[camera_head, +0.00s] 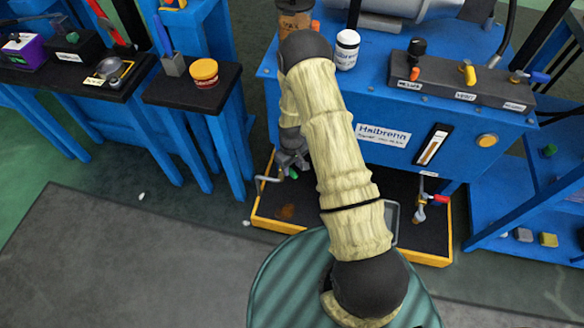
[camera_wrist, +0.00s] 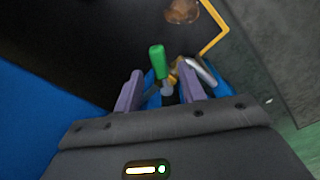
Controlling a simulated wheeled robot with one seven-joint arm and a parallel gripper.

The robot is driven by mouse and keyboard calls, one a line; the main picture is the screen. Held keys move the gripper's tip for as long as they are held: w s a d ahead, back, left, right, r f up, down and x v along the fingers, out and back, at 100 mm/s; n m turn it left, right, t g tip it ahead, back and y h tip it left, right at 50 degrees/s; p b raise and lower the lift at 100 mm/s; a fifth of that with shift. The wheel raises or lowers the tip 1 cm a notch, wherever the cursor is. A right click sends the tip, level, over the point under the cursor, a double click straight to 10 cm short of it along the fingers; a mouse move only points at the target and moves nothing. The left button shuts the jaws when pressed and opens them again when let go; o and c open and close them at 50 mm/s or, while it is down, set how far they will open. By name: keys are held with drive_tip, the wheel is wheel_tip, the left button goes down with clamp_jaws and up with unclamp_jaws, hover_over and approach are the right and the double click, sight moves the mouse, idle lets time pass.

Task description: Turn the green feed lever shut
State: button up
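The green feed lever (camera_wrist: 157,62) shows in the wrist view as a green handle on a small brass and metal valve (camera_wrist: 174,78). It stands between my gripper's two grey-purple fingers, with a visible gap on each side. My gripper (camera_wrist: 160,72) is open and holds nothing. In the head view, the green lever (camera_head: 293,174) is a small green spot low at the front left of the blue tank unit. My gripper (camera_head: 288,160) is right at it there, partly hidden by my arm. I cannot tell how far the lever is turned.
A black drip tray (camera_head: 282,212) with a yellow rim lies below the lever, with a brown stain on it. A red-handled valve (camera_head: 440,199) hangs at the tank's right. A blue bench (camera_head: 243,140) stands close on the left. The grey floor mat (camera_head: 120,260) in front is mostly clear.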

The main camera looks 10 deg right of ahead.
sight(291, 172)
wheel_tip(291, 172, up, 15)
drive_tip(key=p, duration=0.4)
drive_tip(key=shift+s+a+f, duration=0.1)
drive_tip(key=shift+f, duration=0.1)
drive_tip(key=c, duration=0.6)
drive_tip(key=s+a+f+n+h+b, duration=0.1)
drive_tip(key=a+f+n, duration=0.1)
drive_tip(key=f+n, duration=0.1)
drive_tip(key=s+a+f+n+h+b, duration=0.2)
drive_tip(key=f+n, duration=0.1)
drive_tip(key=s+a+f+n+h+b, duration=0.1)
drive_tip(key=s+a+f+n, duration=0.1)
drive_tip(key=a+f, duration=0.1)
drive_tip(key=shift+s+f+n+h, duration=0.2)
drive_tip(key=shift+n+h, duration=0.1)
drive_tip(key=shift+n, duration=0.1)
clamp_jaws()
drive_tip(key=s+a+f+n+t+h+b, duration=0.1)
drive_tip(key=a+n+t+h+b, duration=0.2)
drive_tip(key=a+n, duration=0.3)
drive_tip(key=n+t+b, duration=0.1)
drive_tip(key=n, duration=0.2)
drive_tip(key=shift+a+h+b, duration=0.3)
drive_tip(key=shift+h+b, duration=0.05)
drive_tip(key=shift+h, duration=0.05)
drive_tip(key=shift+s+f, duration=0.1)
drive_tip(key=shift+f, duration=0.05)
